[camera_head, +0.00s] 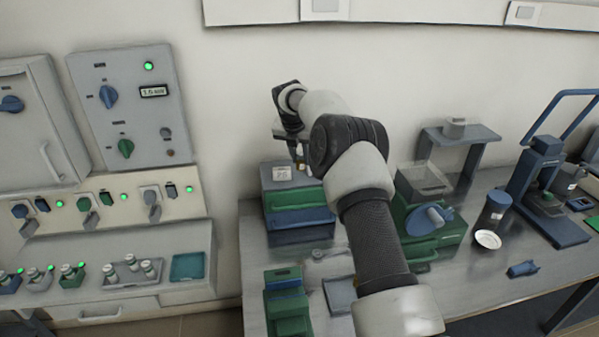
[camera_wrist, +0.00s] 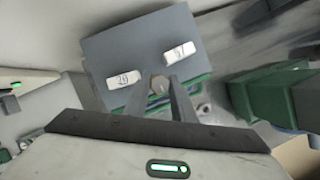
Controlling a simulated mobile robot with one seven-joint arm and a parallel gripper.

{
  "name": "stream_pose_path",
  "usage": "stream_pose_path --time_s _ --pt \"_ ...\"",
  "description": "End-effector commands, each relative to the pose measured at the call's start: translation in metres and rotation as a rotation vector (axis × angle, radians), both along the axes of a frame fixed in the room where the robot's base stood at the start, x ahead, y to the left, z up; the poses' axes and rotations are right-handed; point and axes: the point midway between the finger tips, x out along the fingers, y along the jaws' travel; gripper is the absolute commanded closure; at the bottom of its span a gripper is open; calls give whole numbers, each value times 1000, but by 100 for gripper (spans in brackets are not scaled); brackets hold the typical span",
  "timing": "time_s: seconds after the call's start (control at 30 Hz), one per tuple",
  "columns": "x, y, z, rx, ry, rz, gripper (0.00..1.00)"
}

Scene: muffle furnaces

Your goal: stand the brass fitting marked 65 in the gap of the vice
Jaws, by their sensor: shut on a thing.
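My gripper (camera_head: 301,160) is above the grey top of a blue stacked unit in the head view. In the wrist view my gripper (camera_wrist: 160,88) points down towards that top, its fingers shut on a small piece, the brass fitting (camera_wrist: 158,86). Its mark cannot be read, and the fingers cover most of it. The fitting (camera_head: 308,169) shows as a small brass-coloured spot in the head view. A low green and blue device (camera_head: 286,300) stands at the front left of the bench; I cannot tell if it is the vice.
The grey top (camera_wrist: 142,50) of the stacked unit bears two white labels, one reading 20 (camera_wrist: 124,78). The bench front is partly clear.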

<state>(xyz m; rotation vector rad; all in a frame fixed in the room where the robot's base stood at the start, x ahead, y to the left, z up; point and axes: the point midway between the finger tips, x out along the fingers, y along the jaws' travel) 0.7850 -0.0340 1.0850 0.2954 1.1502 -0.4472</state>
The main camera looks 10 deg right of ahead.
Motion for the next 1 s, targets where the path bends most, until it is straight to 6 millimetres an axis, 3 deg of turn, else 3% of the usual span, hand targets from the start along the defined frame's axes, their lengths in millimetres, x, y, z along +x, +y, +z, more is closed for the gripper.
stream_pose_path --time_s 0.17,0.4,0.77,0.8,0.83,1.0 --pt "0 0 -13 0 -1 -2 100" --pt "0 0 -50 1 -1 -1 100" --pt "0 0 -55 1 -3 -2 100" --pt "0 0 -57 1 -1 -3 75" --pt "0 0 -56 1 -2 -2 70" --pt "0 0 -56 1 -2 -2 69"
